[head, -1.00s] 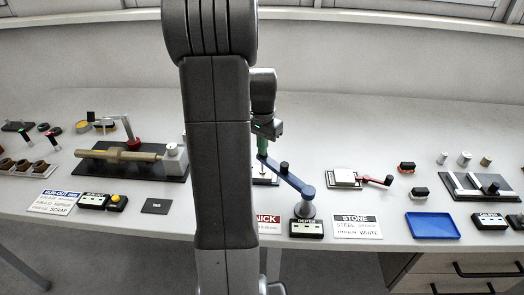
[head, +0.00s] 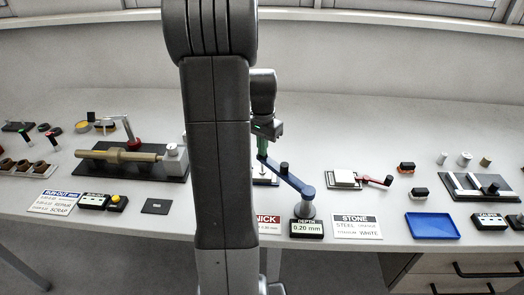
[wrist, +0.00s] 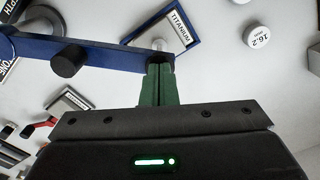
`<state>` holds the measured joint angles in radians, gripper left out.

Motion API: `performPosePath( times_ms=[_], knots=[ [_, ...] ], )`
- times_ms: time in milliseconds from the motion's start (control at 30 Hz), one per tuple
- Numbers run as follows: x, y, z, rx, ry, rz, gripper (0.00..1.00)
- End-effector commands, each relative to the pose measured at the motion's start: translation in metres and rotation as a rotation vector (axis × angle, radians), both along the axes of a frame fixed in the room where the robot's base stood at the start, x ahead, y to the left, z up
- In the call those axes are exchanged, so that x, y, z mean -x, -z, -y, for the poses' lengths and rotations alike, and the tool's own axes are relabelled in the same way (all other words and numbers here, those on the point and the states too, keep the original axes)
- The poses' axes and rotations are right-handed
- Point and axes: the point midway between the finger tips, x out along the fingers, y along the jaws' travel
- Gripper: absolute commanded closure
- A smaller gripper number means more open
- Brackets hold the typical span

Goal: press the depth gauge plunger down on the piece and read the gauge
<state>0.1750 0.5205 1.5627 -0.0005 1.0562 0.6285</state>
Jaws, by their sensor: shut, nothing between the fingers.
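The depth gauge is a blue arm (head: 290,178) on a grey post (head: 307,207). It also crosses the upper left of the wrist view (wrist: 115,56). My gripper (head: 262,152) has its green fingers together at the arm's far end, over the plunger; they also show in the wrist view (wrist: 160,64). The fingers hide the plunger's top. Below the arm end lies a blue-edged plate with a TITANIUM label (wrist: 180,27). The piece is mostly hidden, and I cannot make out its contact with the plunger. The DEPTH readout (head: 307,229) is lit and reads 0.20 mm.
A NICK card (head: 269,221) is partly behind my arm, and a STONE card (head: 357,227) stands right of the readout. A blue tray (head: 432,226) and a red-armed fixture (head: 375,180) are further right. A shaft stand (head: 130,160) is at left.

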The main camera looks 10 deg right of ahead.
Motion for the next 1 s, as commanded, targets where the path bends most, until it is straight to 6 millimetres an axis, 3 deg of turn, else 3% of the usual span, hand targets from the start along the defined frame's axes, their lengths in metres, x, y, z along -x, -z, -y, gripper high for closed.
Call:
performPosePath(
  times_ms=[233,1000],
  knots=[
    [0.002,-0.003,-0.001,-0.003,0.001,-0.008,1.00],
    [0.000,-0.067,0.000,-0.001,0.000,-0.002,1.00]
  ],
)
